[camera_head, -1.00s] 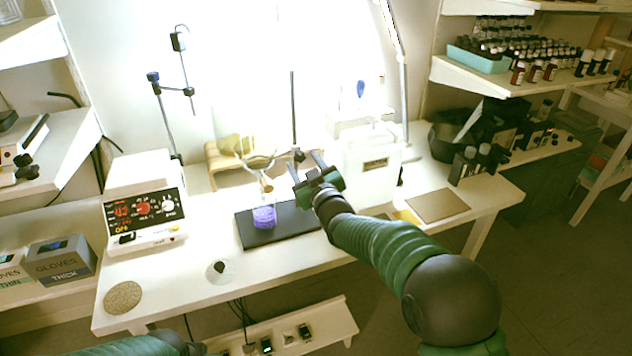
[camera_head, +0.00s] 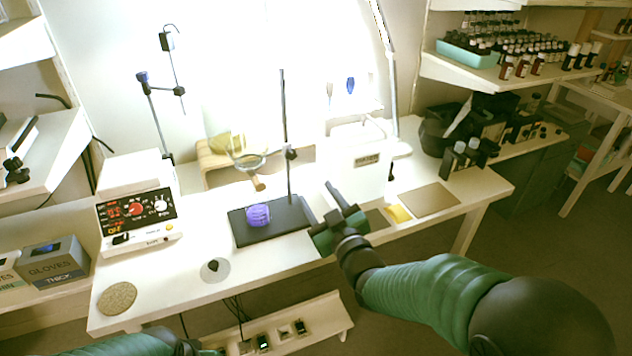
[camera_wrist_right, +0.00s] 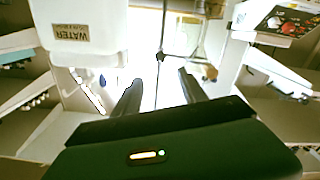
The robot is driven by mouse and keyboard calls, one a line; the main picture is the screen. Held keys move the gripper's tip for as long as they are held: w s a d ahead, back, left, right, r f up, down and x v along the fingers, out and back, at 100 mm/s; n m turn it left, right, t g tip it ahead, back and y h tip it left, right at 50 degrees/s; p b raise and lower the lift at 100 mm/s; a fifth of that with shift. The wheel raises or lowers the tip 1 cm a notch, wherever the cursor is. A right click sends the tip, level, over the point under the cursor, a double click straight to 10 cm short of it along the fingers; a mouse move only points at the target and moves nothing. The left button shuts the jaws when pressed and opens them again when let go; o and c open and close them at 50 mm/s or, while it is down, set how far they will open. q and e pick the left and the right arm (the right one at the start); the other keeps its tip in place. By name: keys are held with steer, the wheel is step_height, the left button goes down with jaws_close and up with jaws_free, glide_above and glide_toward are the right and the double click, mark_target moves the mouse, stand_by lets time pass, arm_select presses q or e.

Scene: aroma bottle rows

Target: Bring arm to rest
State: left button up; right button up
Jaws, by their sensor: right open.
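My right gripper (camera_head: 334,207) is open and empty in the head view. It is over the front of the white table (camera_head: 272,273), right of the black stand base (camera_head: 290,214). Its two fingers (camera_wrist_right: 157,92) also show apart in the right wrist view, with nothing between them. My left arm (camera_head: 130,346) shows only as a green piece at the bottom left edge; its gripper jaws cannot be made out.
A purple object (camera_head: 258,215) sits on the stand base. The white water container (camera_head: 358,172) stands behind my right gripper. A control box (camera_head: 140,215) is at left, a cork disc (camera_head: 117,298) at front left. Bottles fill the right shelf (camera_head: 500,75).

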steer(key=s+d+f+m+g+h, duration=0.35)
steer(key=d+f, duration=0.25)
steer(key=f, duration=0.3)
steer(key=s+d+f+m+g+h, duration=0.1)
steer(key=s+d+f+g, duration=0.25)
steer(key=s, duration=0.35)
steer(key=s+d+f+m+g, duration=0.1)
steer(key=s+d+f+g, duration=0.2)
steer(key=s, duration=0.4)
steer(key=s+d+f+m+g+h, duration=0.1)
steer(key=s+d+f+m+g, duration=0.1)
steer(key=s+f+g, duration=0.4)
steer(key=s+r+t+p, duration=0.1)
steer(key=s+r+p, duration=0.2)
steer(key=r+p, duration=1.6)
steer(key=shift+s+a+r, duration=0.15)
steer(key=shift+r, duration=0.1)
